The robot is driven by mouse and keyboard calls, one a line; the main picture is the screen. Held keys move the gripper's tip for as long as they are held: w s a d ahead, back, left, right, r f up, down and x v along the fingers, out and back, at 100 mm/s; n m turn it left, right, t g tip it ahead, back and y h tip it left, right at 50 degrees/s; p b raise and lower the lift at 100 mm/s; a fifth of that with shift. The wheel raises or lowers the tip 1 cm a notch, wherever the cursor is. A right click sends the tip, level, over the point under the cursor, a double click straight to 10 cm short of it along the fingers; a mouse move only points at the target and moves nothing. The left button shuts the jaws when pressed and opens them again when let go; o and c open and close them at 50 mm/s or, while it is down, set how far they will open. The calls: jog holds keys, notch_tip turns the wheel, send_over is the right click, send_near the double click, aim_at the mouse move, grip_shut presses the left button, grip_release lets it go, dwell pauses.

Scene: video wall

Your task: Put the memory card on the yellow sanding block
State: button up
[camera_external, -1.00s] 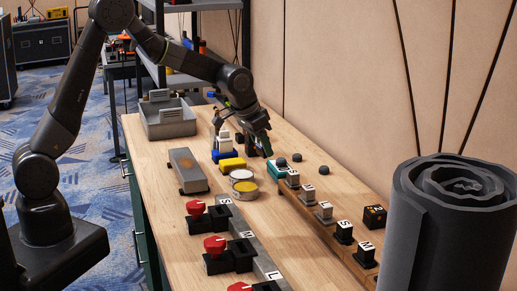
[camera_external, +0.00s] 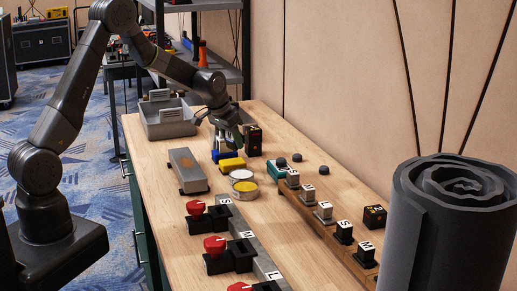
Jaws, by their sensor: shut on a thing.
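The yellow sanding block (camera_external: 232,164) lies on the wooden workbench, in front of a blue item (camera_external: 220,156). My gripper (camera_external: 229,149) is low over the far side of the block, close to the blue item. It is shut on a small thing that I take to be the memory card. The card cannot be made out between the fingers at this size. I cannot tell whether the gripper or its load touches the block.
A grey block (camera_external: 187,170) lies to the left and a grey bin (camera_external: 168,119) behind. A dark box (camera_external: 253,141) and teal item (camera_external: 276,169) are to the right.

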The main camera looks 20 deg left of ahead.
aim_at(230, 142)
jog(key=shift+f, duration=1.85)
jog(key=shift+f, duration=0.1)
jog(key=o, duration=1)
jog(key=shift+r+p, duration=0.25)
jog(key=shift+p, duration=0.05)
jog(key=b+v, duration=0.1)
jog(key=v, duration=1)
jog(key=shift+s+r, duration=0.3)
jog(key=shift+f, duration=0.1)
